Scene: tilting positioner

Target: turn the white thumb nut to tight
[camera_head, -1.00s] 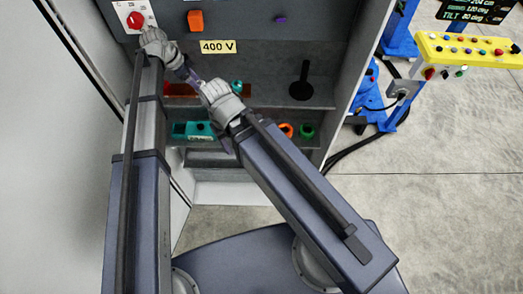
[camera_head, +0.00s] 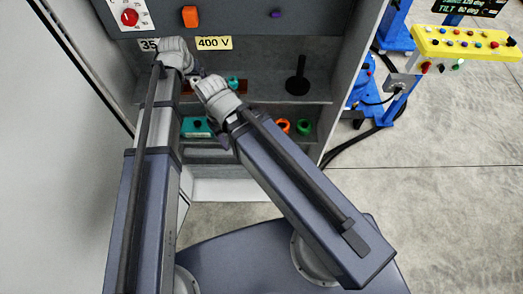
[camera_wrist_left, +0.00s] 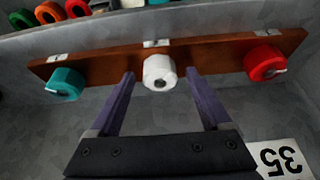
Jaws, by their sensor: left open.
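The white thumb nut (camera_wrist_left: 159,72) sits at the middle of a reddish-brown bar (camera_wrist_left: 112,66) in the left wrist view, between a teal nut (camera_wrist_left: 65,84) and a red nut (camera_wrist_left: 264,62). My left gripper (camera_wrist_left: 159,76) is open, with one purple finger on each side of the white nut and a gap to both. In the head view my left gripper (camera_head: 193,72) is at the bar, and its fingertips are mostly hidden. My right gripper (camera_head: 228,140) is close beside it, and its fingers are mostly hidden behind its own wrist.
The bar is inside a grey cabinet with a 400 V label (camera_head: 214,43) and a 35 label (camera_wrist_left: 283,160). Below are a teal box (camera_head: 195,127) and orange (camera_head: 283,126) and green rings (camera_head: 304,127). A black post (camera_head: 298,77) stands right. A yellow control panel (camera_head: 465,43) is outside.

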